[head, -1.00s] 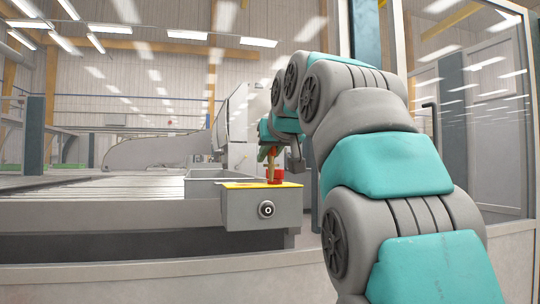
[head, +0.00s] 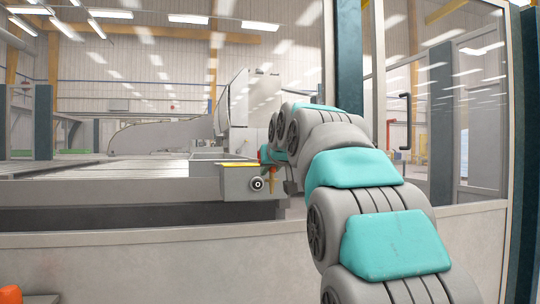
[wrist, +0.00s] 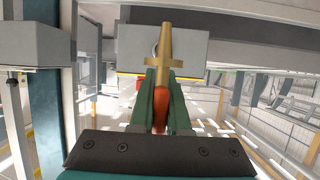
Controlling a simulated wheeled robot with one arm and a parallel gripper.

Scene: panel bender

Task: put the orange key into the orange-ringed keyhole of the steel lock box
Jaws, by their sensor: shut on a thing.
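My gripper (wrist: 160,100) is shut on the orange key (wrist: 160,110) in the wrist view, its green fingers on either side of the orange grip. The key's brass-coloured shaft and crosspiece (wrist: 163,62) point away from me. The grey steel lock box (wrist: 190,50) lies beyond the tip. A round fitting on its face is partly hidden behind the shaft. In the head view the lock box (head: 237,183) has a dark round keyhole (head: 257,184) on its front; I cannot make out an orange ring. My gripper is small and mostly hidden there, by the box's upper right.
A long machine table (head: 110,185) extends left of the lock box. A pale low wall (head: 150,260) crosses the foreground. A glazed door with a dark handle (head: 405,122) stands at the right. An orange object (head: 10,295) shows at the bottom left.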

